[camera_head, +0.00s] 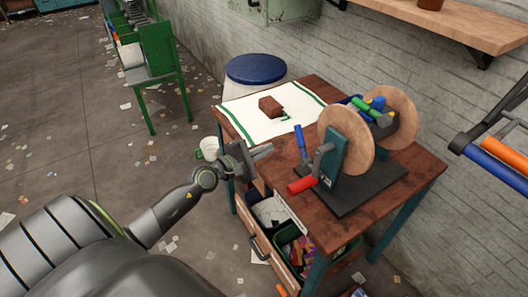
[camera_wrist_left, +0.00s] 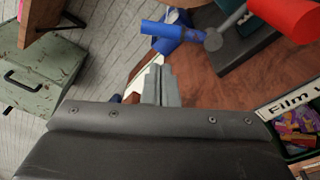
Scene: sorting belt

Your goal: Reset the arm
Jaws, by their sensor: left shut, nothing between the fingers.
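My left arm comes in from the left in the head view. Its gripper (camera_head: 262,152) is at the left edge of the wooden table (camera_head: 388,207), with the fingers pointing right over the tabletop. The fingers are together and empty; they also show in the left wrist view (camera_wrist_left: 160,86). A white cloth with green stripes (camera_head: 250,122) lies on the table beyond the gripper, with a brown block (camera_head: 270,106) on it. My right gripper shows in neither view.
A sorting device with round discs (camera_head: 345,138), a red handle (camera_head: 301,184) and a blue handle (camera_head: 299,141) stands right of the gripper. Below are an open drawer (camera_head: 262,236) and a bin of colourful pieces (camera_head: 297,251). A blue-topped drum (camera_head: 255,69) stands behind.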

